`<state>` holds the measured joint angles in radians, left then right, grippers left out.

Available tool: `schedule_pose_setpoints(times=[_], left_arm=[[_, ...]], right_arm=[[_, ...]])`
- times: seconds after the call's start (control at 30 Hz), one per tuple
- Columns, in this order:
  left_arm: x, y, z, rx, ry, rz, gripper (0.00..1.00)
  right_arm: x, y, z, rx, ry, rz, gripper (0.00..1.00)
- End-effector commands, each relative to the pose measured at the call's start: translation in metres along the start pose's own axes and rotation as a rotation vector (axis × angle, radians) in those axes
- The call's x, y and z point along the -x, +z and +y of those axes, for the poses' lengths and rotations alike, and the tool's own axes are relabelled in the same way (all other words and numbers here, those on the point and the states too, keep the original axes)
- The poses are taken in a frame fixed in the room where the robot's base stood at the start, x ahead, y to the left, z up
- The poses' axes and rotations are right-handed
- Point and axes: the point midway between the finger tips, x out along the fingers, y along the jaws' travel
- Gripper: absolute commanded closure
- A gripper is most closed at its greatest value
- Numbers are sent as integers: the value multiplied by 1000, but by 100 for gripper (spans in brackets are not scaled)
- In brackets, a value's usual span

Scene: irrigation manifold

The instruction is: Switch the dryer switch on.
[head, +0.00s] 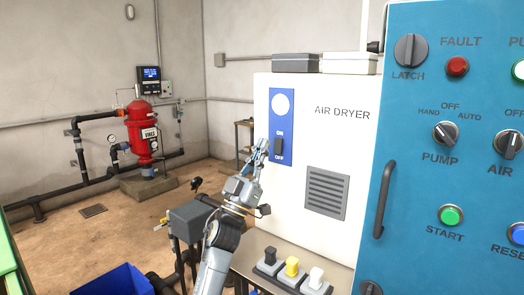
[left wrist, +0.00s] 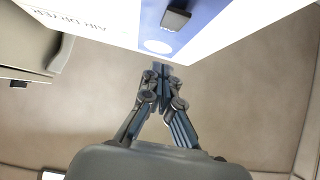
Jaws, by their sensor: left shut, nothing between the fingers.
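The dryer switch (head: 278,147) is a dark rocker on a blue plate (head: 273,112) between the words ON and OFF, on the white AIR DRYER cabinet (head: 345,150). A pale round lamp (head: 281,104) sits above it. My left gripper (head: 264,145) is shut and empty, its tips just left of the switch in the head view. In the left wrist view the panel appears upside down; the switch (left wrist: 176,19) stands out from the plate, and the fingertips (left wrist: 162,69) are near the lamp (left wrist: 158,46). I cannot tell if they touch anything. My right gripper is not in view.
A blue control panel (head: 450,180) with a handle (head: 384,199), knobs and buttons stands close on the right. A vent grille (head: 326,193) is right of the switch. Black, yellow and white switches (head: 292,267) sit below the cabinet. A red tank (head: 141,135) stands far left.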

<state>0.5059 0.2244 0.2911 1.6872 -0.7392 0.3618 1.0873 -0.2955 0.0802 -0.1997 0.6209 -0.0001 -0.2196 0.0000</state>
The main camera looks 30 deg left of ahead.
Motion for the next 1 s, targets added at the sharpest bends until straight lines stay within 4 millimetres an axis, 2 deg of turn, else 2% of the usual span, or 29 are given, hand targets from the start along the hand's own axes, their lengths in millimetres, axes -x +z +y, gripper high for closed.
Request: schedule_pose_setpoints(times=[0.03, 0.2, 0.27, 0.37, 0.5, 0.6, 0.8, 1.0], left_arm=[[-2, -1, 0, 2, 0, -1, 100], [25, -2, 0, 0, 0, -3, 100], [34, -4, 0, 0, 1, -4, 100], [50, -7, 0, 0, 1, -3, 100], [73, -13, 0, -1, 0, -3, 100], [86, -17, 0, 0, 1, -2, 100], [97, -22, 0, 1, 0, -1, 100], [97, -23, 0, 1, -1, -1, 100]], right_arm=[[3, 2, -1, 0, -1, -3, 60], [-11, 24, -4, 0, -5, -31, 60], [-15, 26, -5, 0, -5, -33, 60], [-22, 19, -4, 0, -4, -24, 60], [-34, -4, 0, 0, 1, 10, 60], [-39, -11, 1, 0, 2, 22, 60], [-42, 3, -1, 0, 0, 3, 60], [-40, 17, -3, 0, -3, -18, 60]])
